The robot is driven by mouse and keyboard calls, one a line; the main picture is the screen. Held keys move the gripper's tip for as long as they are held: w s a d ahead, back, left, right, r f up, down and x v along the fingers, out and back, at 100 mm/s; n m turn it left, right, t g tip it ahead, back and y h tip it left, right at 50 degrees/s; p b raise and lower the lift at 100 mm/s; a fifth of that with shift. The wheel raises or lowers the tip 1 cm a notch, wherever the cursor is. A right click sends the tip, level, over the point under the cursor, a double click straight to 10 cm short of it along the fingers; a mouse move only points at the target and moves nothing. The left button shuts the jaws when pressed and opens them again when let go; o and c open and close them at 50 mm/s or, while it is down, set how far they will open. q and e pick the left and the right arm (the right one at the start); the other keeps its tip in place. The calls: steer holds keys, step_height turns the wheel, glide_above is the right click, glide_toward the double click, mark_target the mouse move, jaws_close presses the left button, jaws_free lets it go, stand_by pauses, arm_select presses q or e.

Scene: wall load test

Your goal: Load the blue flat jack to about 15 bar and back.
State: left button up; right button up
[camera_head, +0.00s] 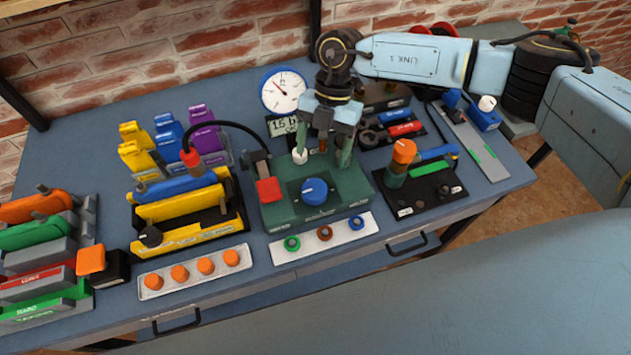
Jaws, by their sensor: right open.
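My right gripper (325,145) is open above the back of a green box (278,215). Its fingers point down near a small white knob (299,156); I cannot tell whether they touch it. The box has a blue dial (314,191) and a red lever or block (269,190). A long blue piece (180,186), perhaps the flat jack, lies behind a yellow bar (180,205) in a black and yellow holder. A black hose with a red end (191,157) comes down to the blue piece. A round gauge (284,91) stands behind, above a sign reading about "15 b", partly hidden.
Yellow, blue and purple blocks (203,130) stand behind the holder. Coloured stacks (40,255) are at left. A tray of orange caps (195,272) and a tray of rings (324,238) lie in front. A black board with an orange-topped post (403,152) is at right.

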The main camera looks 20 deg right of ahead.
mark_target(315, 187)
steer(key=x, duration=0.9)
steer(key=shift+s+a+f, duration=0.1)
steer(key=shift+a+f, duration=0.05)
steer(key=shift+f, duration=0.05)
steer(key=shift+c, duration=0.4)
steer(key=c, duration=0.9)
